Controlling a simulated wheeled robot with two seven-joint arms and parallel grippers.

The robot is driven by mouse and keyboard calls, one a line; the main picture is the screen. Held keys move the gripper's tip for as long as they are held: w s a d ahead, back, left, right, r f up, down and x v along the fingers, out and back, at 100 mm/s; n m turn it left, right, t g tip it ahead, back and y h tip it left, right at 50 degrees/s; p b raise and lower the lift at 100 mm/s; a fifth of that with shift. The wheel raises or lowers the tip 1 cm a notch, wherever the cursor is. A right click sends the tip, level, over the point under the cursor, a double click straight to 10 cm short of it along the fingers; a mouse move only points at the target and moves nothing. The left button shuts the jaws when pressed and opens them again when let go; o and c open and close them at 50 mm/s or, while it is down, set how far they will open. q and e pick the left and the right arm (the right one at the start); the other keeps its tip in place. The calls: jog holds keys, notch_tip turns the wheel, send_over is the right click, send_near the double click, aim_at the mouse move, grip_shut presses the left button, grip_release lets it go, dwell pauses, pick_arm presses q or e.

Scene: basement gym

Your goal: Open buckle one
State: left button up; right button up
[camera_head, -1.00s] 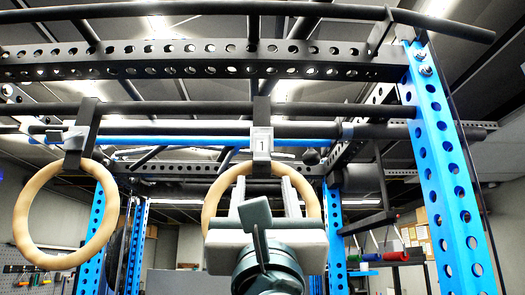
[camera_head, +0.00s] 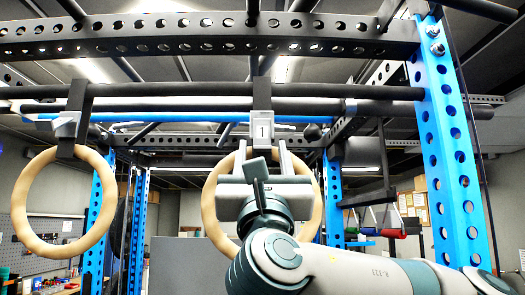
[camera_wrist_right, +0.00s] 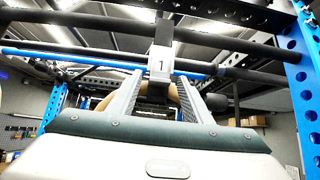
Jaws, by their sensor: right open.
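Buckle one (camera_head: 262,131) is a grey block marked "1" on a black strap that hangs from a dark bar. A wooden ring (camera_head: 313,205) hangs below it. My right gripper (camera_head: 263,156) is open, its fingers pointing up just below the buckle in the head view. In the right wrist view, buckle one (camera_wrist_right: 160,63) shows between and just beyond the tips of the right gripper (camera_wrist_right: 160,82). I see no clear contact. Part of the ring is hidden behind the gripper. My left gripper is not in view.
A second grey buckle (camera_head: 66,125) holds another wooden ring (camera_head: 20,205) at the left. A blue perforated post (camera_head: 450,150) stands at the right, near my right arm. Dark bars (camera_head: 190,91) cross overhead. The space between the rings is open.

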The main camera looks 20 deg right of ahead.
jog(key=c, duration=1.1)
jog(key=shift+o, duration=0.2)
